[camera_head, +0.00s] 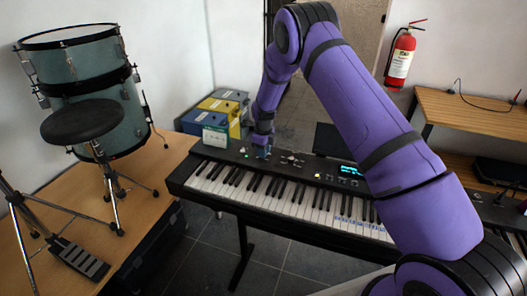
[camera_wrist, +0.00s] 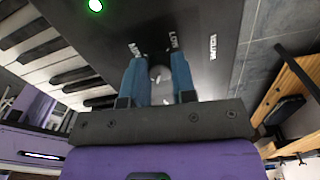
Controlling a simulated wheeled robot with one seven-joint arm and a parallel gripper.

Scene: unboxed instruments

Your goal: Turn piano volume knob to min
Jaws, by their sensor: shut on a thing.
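The black electronic piano (camera_head: 315,171) stands in the middle of the head view, with its keys facing the front. My gripper (camera_head: 263,153) is down at the left part of its control panel. In the wrist view, the blue fingers of my gripper (camera_wrist: 160,82) sit on both sides of a round grey volume knob (camera_wrist: 158,74) and are shut on it. White lettering lies beside the fingertips, with a label that seems to read volume to the right. The knob's pointer is not clear. In the head view the knob is hidden by my gripper.
A green-white box (camera_head: 215,136) and coloured binders (camera_head: 222,108) stand behind the piano's left end. A drum (camera_head: 85,70) and black stool (camera_head: 83,120) are at left. A wooden desk (camera_head: 470,112) and fire extinguisher (camera_head: 401,56) are at right. A green light (camera_wrist: 95,5) glows on the panel.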

